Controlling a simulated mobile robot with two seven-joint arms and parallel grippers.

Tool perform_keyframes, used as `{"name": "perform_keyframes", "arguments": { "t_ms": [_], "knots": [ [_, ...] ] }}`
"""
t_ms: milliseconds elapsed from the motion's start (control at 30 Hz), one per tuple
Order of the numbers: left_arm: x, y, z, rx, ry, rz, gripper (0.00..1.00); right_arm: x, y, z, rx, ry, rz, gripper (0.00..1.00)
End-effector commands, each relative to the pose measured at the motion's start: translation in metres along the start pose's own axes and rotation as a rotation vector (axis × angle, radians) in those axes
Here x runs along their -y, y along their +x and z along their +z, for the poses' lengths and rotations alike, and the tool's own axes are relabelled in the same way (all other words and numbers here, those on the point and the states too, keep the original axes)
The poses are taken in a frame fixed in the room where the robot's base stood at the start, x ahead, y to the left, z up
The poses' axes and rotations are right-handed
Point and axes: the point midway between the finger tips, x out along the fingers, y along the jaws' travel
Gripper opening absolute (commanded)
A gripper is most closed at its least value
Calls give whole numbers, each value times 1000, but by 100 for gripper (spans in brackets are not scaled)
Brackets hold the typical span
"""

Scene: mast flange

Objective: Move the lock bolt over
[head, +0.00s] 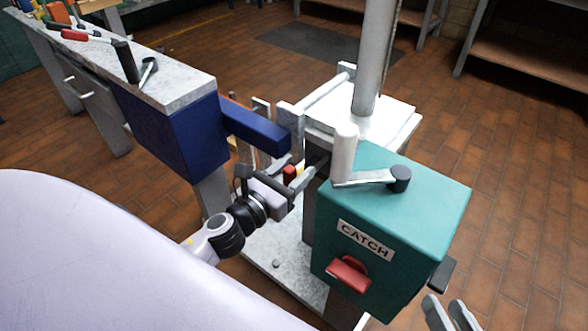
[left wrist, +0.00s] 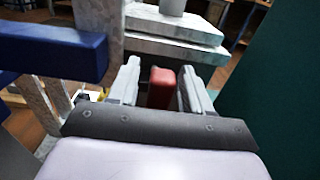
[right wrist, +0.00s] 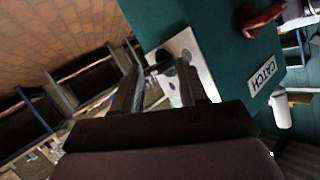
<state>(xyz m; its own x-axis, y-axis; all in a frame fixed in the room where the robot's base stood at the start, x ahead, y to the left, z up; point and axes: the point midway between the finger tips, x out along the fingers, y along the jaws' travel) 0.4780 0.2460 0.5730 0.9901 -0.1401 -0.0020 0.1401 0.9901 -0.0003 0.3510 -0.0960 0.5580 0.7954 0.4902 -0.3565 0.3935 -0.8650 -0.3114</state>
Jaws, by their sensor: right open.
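A red block (left wrist: 161,87), which may be the lock bolt's grip, stands between the fingers of my left gripper (left wrist: 160,90) in the left wrist view. The fingers are apart, with a gap at least on the left side. In the head view my left gripper (head: 303,180) is between the blue arm and the teal box, and the red block (head: 290,174) shows beside it. My right gripper (head: 452,314) is open at the lower right. In the right wrist view a black knob (right wrist: 165,66) on a pale plate shows beyond its open fingers (right wrist: 163,88).
The teal box (head: 405,205) carries a CATCH label (head: 365,240), a red catch handle (head: 348,273) and a crank (head: 370,178). A blue bar (head: 257,130) reaches in from the left. A grey mast (head: 374,60) rises behind. Tiled floor is free at right.

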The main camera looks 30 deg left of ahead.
Motion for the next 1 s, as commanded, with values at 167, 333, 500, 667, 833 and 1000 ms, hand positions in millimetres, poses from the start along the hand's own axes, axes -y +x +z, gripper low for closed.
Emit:
{"name": "perform_keyframes", "arguments": {
  "t_ms": [167, 333, 500, 667, 833, 1000],
  "knots": [
    [0, -3, 0, 1, 0, 1, 49, 1, 0, -1, -3, -1, -2, 43],
    [0, -19, -1, -2, -1, 1, 49, 2, 0, -2, -4, -1, -4, 43],
    [0, -42, -1, -2, -3, 2, 49, 2, 0, -1, -5, 2, -8, 43],
    [0, -60, -2, -1, -2, 2, 49, 4, 1, 1, -4, 12, -16, 43],
    [-1, -70, -1, -1, 0, 2, 49, 5, 2, 1, -5, 17, -23, 43],
    [0, -73, 0, 0, 0, 1, 49, 5, 3, -1, -10, 15, -25, 43]
  ]
}}
